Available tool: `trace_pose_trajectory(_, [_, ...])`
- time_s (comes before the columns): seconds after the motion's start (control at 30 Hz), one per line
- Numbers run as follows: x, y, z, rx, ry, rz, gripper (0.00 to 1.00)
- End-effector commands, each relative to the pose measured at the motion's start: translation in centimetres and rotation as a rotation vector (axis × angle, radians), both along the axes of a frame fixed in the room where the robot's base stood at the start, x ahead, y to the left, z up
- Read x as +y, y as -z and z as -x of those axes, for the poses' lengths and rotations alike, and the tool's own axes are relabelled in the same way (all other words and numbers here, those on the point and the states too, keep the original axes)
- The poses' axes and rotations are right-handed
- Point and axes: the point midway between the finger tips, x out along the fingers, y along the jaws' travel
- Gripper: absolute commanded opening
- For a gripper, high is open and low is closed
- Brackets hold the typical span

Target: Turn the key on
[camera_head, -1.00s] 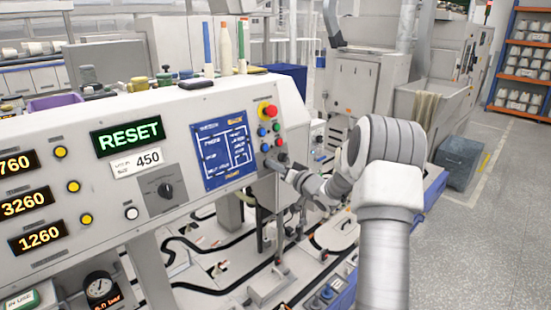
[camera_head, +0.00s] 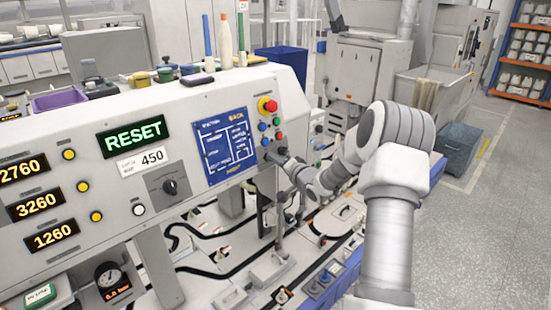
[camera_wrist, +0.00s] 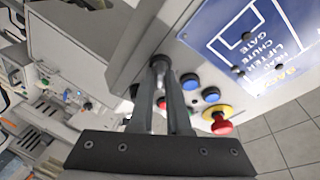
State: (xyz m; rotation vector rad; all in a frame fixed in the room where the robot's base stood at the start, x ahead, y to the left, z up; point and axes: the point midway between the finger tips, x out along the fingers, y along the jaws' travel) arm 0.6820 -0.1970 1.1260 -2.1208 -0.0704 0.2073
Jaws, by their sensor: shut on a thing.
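My gripper (camera_head: 271,155) is at the lower right end of the grey control panel (camera_head: 100,107), below the coloured buttons. In the wrist view its two fingers (camera_wrist: 162,68) close in on a small dark key switch (camera_wrist: 160,60) on the panel face. They are shut on the key there, which is mostly hidden between the fingertips. I cannot tell the key's angle.
Blue buttons (camera_wrist: 190,82), a red mushroom button on a yellow base (camera_wrist: 221,127) and a red button sit close beside the fingers. A blue diagram plate (camera_head: 224,146) and a black rotary knob (camera_head: 170,187) are further left.

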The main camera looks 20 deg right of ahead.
Motion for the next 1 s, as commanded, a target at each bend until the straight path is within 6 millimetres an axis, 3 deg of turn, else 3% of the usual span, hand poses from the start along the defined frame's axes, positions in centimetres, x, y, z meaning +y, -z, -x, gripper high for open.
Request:
trace_pose_trajectory(0.3, [0.0,0.0,0.0,0.001,0.001,-0.002,0.0])
trace_pose_trajectory(0.33, [0.0,0.0,0.0,0.001,0.001,-0.002,0.17])
trace_pose_trajectory(0.5, [0.0,0.0,0.0,0.001,0.001,-0.002,0.45])
trace_pose_trajectory(0.83, [-0.1,0.0,0.2,0.001,0.001,-0.001,0.45])
trace_pose_trajectory(1.0, [-0.4,-0.2,2.0,0.002,0.003,0.0,0.45])
